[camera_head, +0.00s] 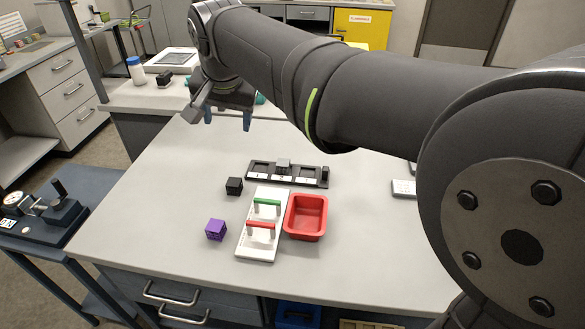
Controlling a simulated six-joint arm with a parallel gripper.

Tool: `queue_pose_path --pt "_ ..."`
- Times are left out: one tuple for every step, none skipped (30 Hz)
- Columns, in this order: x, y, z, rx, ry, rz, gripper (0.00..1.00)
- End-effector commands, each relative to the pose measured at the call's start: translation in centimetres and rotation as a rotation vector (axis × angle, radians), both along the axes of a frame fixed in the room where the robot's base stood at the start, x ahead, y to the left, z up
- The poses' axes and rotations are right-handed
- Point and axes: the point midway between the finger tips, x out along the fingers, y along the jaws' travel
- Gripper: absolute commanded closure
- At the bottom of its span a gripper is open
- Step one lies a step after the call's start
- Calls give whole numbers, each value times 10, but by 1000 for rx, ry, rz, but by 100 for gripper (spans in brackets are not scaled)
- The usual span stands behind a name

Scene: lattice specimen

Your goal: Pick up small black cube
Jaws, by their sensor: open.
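A small black cube (234,186) sits on the white table, just left of a black tray and above-left of a white stand. A purple lattice cube (216,230) lies nearer the table's front left. My gripper (228,121) is open and empty, with blue-grey fingertips pointing down near the far left part of the table. It is apart from the black cube, which is nearer the front. Part of the gripper is hidden by its own wrist.
A black slotted tray (254,181) holds a grey block (283,164). A white stand (247,246) with a green and a red bar stands beside a red bin (290,226). A grey box (404,188) lies to the right. The table's left side is clear.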

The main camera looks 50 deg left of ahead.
Motion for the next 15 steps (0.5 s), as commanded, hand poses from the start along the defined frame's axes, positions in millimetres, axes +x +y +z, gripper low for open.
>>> queue_pose_path --pt "0 0 0 0 0 0 38" --pt "0 0 0 0 0 0 38" --pt "0 0 0 -1 0 0 38" --pt "0 1 -1 -4 1 0 38" --pt "1 3 -2 -7 1 0 38" --pt "1 6 -4 -15 3 -1 38" --pt "2 10 -6 -23 5 -3 38" --pt "3 14 -9 -35 8 -3 38" --pt "4 21 -13 -53 12 -4 38" --pt "6 27 -18 -68 15 -6 38" --pt "7 34 -23 -87 18 -6 38" --pt "9 43 -30 -112 24 -8 38" --pt "11 50 -36 -132 29 -9 38" --pt "13 57 -41 -150 35 -10 38" --pt "15 66 -50 -176 42 -12 38"
